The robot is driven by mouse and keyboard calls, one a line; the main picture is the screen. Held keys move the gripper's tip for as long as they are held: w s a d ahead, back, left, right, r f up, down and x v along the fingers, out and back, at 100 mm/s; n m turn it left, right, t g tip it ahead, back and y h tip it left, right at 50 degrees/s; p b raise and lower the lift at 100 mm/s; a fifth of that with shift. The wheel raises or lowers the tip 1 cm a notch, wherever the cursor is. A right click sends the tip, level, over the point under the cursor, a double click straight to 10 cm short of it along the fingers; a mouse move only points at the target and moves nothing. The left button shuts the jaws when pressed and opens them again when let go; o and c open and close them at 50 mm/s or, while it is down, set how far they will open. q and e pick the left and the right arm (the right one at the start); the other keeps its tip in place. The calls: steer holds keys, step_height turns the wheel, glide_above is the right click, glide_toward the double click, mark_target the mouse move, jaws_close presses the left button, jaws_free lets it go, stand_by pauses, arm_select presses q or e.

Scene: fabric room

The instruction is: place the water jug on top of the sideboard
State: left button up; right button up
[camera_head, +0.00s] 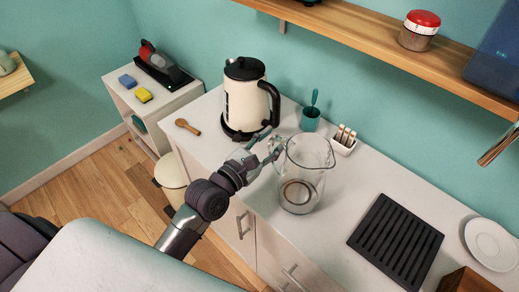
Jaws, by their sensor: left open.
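The clear glass water jug (303,181) stands upright on the white top of a long cabinet (345,205), which looks like the sideboard. Its handle is on its left side, towards my left gripper. My left gripper (268,149) is open, with its fingers at the jug's handle. I cannot tell whether the fingers touch the handle or are around it. My right gripper is not in view.
A cream kettle (245,100) stands behind my gripper. A teal cup (310,119) and a small white rack (343,140) are behind the jug. A black slatted mat (395,240) and a white plate (490,244) lie right. A wooden shelf (385,50) overhangs the back.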

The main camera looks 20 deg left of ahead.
arm_select(q)
steer(key=b+v, duration=0.2)
steer(key=v, duration=1)
steer(key=shift+w+d, duration=0.1)
